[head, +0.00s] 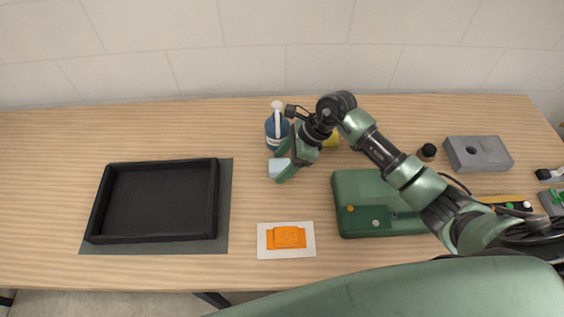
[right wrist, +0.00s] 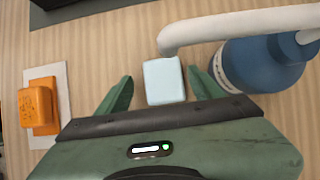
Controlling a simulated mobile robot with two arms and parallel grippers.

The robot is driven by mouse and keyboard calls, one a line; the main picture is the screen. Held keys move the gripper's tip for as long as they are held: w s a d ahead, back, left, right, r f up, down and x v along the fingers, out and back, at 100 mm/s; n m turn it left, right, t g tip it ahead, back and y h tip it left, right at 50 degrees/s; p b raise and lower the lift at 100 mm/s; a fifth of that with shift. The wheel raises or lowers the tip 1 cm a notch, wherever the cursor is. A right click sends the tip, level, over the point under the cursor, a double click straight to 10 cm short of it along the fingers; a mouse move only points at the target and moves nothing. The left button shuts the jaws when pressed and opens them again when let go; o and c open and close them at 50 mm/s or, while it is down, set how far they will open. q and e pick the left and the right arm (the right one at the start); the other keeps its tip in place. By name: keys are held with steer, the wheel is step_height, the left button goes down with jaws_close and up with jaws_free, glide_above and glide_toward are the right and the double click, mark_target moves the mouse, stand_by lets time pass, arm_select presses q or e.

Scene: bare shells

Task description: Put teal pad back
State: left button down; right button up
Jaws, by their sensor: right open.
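The teal pad is a small pale blue-teal block (head: 279,167) on the wooden table, just in front of the blue pump bottle (head: 272,131). It also shows in the right wrist view (right wrist: 164,82). My right gripper (head: 281,164) is open, with its two green fingers on either side of the pad in the wrist view, and gaps show between the pad and both fingers. I cannot tell how far above the table the fingertips are. The bottle's white spout reaches the pad's far edge in the wrist view. My left gripper is not in view.
An empty black tray (head: 102,203) lies on a dark mat at the left. Orange pads (head: 288,237) lie on a white sheet in front. A green case (head: 362,190) and a grey block (head: 490,154) are at the right. A yellow thing is partly hidden behind my arm.

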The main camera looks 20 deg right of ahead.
steer(key=b+v, duration=0.2)
steer(key=v, duration=0.9)
steer(key=shift+r, duration=0.4)
steer(key=shift+s+d, duration=0.1)
steer(key=shift+d, duration=0.05)
